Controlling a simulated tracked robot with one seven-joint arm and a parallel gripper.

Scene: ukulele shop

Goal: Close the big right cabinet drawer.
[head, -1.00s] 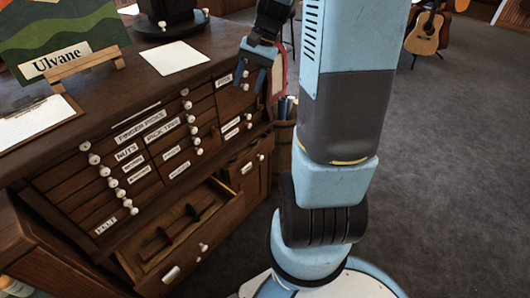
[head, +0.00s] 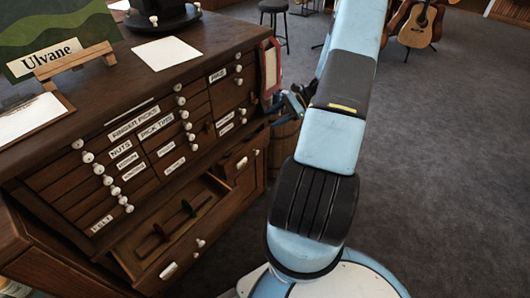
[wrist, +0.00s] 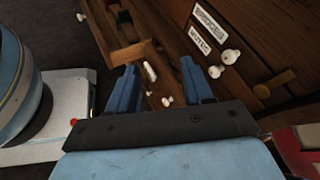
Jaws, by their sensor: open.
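The wooden cabinet (head: 100,235) has a big right drawer (head: 236,176) low at its right end, with a white cup handle and a knob. In the wrist view its handle (wrist: 150,71) shows between and beyond my fingers. I cannot tell how far this drawer stands out. The big left drawer (head: 152,279) is pulled out, with its inside and dividers showing. My gripper (head: 288,104) is off the cabinet's right front corner, partly hidden behind my arm. The wrist view shows my gripper (wrist: 158,66) open and empty, apart from the handle.
Small labelled drawers with white knobs (head: 113,190) fill the front above. A wooden barrel (head: 283,140) stands close by the cabinet's right end. A stool (head: 273,12) and a guitar (head: 418,28) stand farther back. Grey floor at right is open.

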